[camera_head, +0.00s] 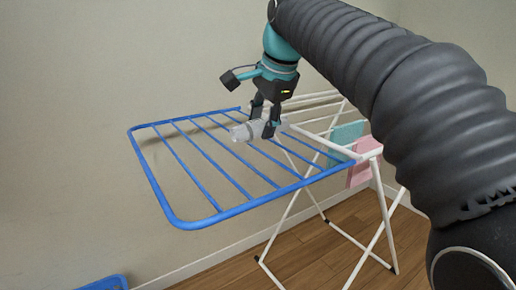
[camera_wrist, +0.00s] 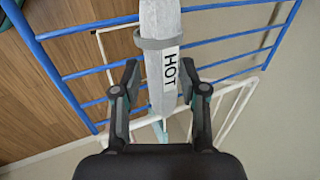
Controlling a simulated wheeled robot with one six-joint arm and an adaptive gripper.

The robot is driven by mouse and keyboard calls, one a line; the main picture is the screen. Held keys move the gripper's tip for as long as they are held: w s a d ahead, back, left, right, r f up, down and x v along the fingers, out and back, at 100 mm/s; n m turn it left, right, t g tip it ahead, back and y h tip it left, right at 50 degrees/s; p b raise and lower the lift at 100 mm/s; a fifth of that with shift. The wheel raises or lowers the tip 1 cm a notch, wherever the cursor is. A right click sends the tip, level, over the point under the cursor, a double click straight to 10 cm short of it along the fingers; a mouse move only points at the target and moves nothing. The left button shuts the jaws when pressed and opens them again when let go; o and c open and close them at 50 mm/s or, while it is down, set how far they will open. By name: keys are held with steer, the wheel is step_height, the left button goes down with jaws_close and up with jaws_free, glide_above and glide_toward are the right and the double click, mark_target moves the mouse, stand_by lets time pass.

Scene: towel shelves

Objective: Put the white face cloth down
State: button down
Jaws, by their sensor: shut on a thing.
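The white face cloth (camera_head: 246,131) is a pale, rolled bundle in the head view. It also shows in the wrist view (camera_wrist: 161,25), with a grey band around it and a white label reading "HOT". My gripper (camera_head: 265,127) is shut on the roll, with one finger on each side of it. The wrist view shows the two fingers (camera_wrist: 160,80) flanking the roll. The cloth is over the blue wing (camera_head: 185,223) of a drying rack. I cannot tell whether it touches the bars.
The rack's white frame (camera_head: 383,225) stands on a wooden floor (camera_head: 320,262) near a beige wall. A teal cloth (camera_head: 345,137) and a pink cloth (camera_head: 366,173) hang on its right. A blue object (camera_head: 105,284) shows at the lower left. The wing's front bars are bare.

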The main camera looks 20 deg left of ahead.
steer(key=shift+s+a+f, duration=0.15)
steer(key=shift+s+f, duration=0.2)
steer(key=shift+s, duration=0.2)
step_height(320, 180, down, 4)
steer(key=b, duration=0.3)
steer(key=shift+f, duration=0.15)
steer(key=c, duration=0.6)
jaws_free()
